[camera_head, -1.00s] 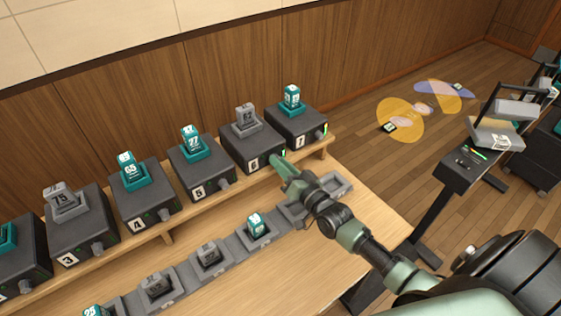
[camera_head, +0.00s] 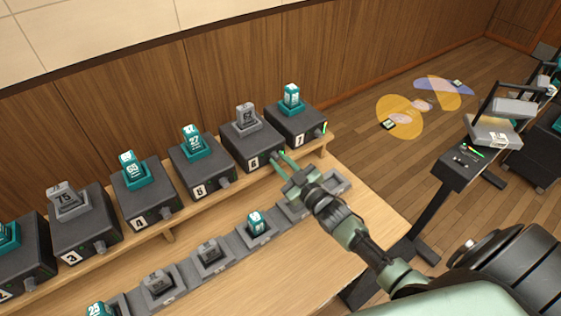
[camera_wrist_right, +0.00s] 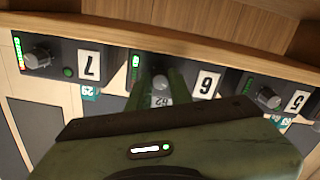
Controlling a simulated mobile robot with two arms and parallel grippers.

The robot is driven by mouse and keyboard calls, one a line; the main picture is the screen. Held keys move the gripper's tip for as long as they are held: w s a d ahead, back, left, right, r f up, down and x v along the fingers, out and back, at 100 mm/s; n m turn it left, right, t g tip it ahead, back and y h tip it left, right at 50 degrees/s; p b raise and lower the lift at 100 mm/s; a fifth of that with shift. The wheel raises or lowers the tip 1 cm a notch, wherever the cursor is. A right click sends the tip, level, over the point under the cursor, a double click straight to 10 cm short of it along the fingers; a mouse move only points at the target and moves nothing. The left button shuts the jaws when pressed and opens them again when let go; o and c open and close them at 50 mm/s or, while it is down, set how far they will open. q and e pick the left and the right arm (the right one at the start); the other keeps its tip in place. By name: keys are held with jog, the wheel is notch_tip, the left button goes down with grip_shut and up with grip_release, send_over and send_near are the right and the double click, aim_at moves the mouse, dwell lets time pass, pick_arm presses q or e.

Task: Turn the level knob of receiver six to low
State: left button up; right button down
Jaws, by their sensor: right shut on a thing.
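Receiver six (camera_head: 252,146) is a dark box with a white "6" label, on the wooden shelf between receivers five and seven. It holds a grey unit (camera_head: 246,119). Its level knob (camera_wrist_right: 161,84) is a grey knob between my right gripper's fingers in the right wrist view, beside a short green light bar (camera_wrist_right: 135,66). My right gripper (camera_head: 281,158) is at the front of receiver six, shut on this knob. The fingers also show in the right wrist view (camera_wrist_right: 161,92). The knob's pointer is not readable. My left gripper is not in view.
Receiver seven (camera_head: 296,124) and its knob (camera_wrist_right: 38,58) are close on one side, receiver five (camera_head: 201,164) and its knob (camera_wrist_right: 267,97) on the other. A row of grey cradles (camera_head: 234,246) lies on the table below. A black stand (camera_head: 462,168) is at right.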

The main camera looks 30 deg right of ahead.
jog(key=n, duration=0.3)
jog(key=shift+s+f+n, duration=0.1)
jog(key=shift+f+n, duration=0.15)
jog(key=shift+n, duration=0.15)
jog(key=n, duration=0.2)
jog(key=shift+n+b, duration=0.4)
jog(key=n+b, duration=0.1)
jog(key=n, duration=0.3)
jog(key=shift+d, duration=0.1)
jog(key=shift+r+n+b, duration=0.1)
jog(key=shift+n+b, duration=0.45)
jog(key=shift+n, duration=1.05)
jog(key=c, duration=1.3)
grip_release()
jog(key=shift+r, duration=0.15)
jog(key=shift+s, duration=0.1)
